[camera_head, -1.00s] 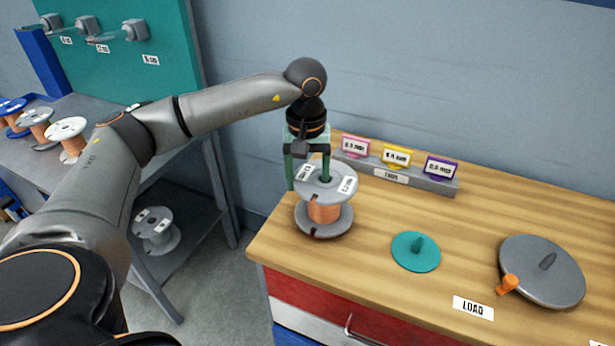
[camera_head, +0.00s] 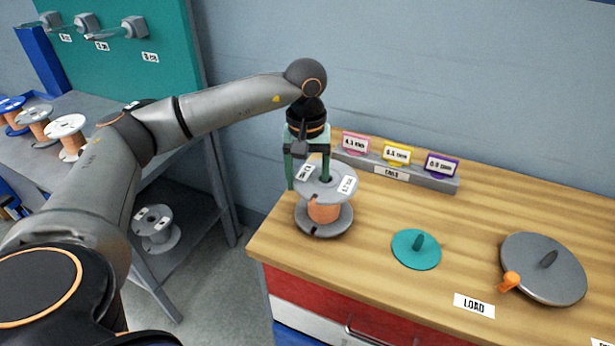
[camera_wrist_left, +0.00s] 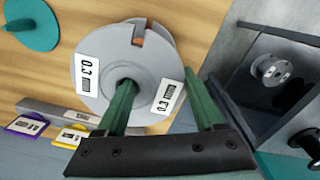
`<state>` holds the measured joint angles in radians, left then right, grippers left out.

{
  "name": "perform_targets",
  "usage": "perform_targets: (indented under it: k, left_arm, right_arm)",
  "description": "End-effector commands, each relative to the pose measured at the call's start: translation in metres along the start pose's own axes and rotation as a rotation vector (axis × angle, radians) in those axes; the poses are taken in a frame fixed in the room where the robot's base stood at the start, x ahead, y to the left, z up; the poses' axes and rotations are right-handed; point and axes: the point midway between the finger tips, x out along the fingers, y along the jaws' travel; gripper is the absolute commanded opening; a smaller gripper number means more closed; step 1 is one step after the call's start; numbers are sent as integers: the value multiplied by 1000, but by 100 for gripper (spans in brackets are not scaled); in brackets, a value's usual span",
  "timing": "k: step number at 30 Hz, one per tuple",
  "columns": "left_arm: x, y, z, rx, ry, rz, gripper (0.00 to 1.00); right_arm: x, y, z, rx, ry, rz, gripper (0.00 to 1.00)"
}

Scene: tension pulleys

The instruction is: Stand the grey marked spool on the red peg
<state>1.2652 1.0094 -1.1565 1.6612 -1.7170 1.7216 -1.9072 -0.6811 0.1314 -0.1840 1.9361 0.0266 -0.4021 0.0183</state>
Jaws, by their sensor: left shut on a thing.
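The grey spool (camera_head: 325,222), wound with copper-coloured wire and carrying white labels on its top flange, is upright at the left end of the wooden bench. A notch shows in its flange in the wrist view (camera_wrist_left: 139,37). My left gripper (camera_head: 308,184) is over it from above, shut on the spool. In the wrist view one green finger is in the hub hole and the other is outside the flange edge. Whether the spool's bottom touches the bench is hard to tell. I cannot make out a red peg. My right gripper is not in view.
A teal disc with a short peg (camera_head: 416,250) and a grey disc with an orange knob (camera_head: 543,268) lie to the right. A grey rail with coloured tags (camera_head: 395,172) stands behind. At left are more spools (camera_head: 68,135) on a shelf and a spool below (camera_head: 157,230).

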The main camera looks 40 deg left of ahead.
Motion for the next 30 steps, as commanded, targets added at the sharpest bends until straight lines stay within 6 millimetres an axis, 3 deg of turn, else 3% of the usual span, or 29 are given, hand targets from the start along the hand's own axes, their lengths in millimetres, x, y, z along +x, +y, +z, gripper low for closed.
perform_targets:
  k: [1,6,26,27,30]
  left_arm:
    - [4,1,0,0,2,4,0]
    - [10,1,0,0,2,4,0]
    - [13,0,0,0,1,3,0]
    - [13,0,0,0,1,2,73]
    - [13,0,0,0,1,2,84]
  right_arm:
    - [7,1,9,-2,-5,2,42]
    - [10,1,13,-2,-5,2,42]
    - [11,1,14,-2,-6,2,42]
    - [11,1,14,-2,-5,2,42]
    - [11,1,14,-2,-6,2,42]
